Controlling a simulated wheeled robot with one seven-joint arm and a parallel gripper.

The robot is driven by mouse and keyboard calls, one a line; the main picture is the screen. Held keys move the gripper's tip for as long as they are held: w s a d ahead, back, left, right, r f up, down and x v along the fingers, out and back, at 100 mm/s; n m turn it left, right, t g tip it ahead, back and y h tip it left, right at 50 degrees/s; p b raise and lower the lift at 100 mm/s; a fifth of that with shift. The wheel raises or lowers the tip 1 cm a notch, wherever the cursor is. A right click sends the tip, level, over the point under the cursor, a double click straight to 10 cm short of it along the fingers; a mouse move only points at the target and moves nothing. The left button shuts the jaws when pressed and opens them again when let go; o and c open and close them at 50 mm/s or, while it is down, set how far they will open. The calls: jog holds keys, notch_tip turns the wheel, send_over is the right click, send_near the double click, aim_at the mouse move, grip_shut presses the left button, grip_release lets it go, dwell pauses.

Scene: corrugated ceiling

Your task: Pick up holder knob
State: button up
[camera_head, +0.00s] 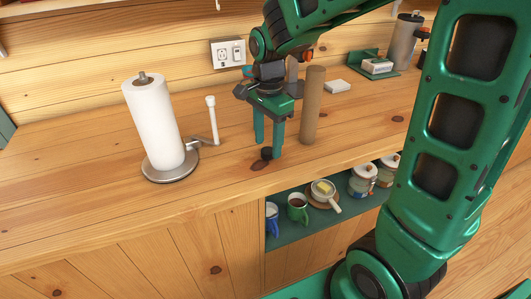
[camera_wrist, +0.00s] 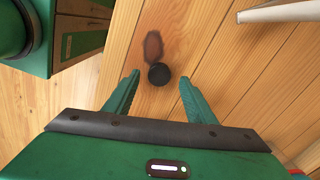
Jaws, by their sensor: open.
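A small round black knob (camera_head: 266,153) lies on the wooden counter near its front edge; it also shows in the wrist view (camera_wrist: 159,74). My gripper (camera_head: 268,147) points down over it with its two green fingers apart. In the wrist view the knob sits between the two fingertips (camera_wrist: 159,77), with a gap on each side. I cannot tell exactly how high the tips are above the counter. The paper towel holder (camera_head: 170,173) stands upright to the left, with a white roll (camera_head: 155,120) on it and a side arm with a white upright rod (camera_head: 212,120).
A brown cardboard tube (camera_head: 312,105) stands close to the right of my gripper. A shelf below the counter (camera_head: 290,235) holds mugs and jars. A grey canister (camera_head: 403,42) stands at the back right. The counter's front left is clear.

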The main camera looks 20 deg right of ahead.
jog(key=shift+f, duration=0.9)
jog(key=c, duration=1.1)
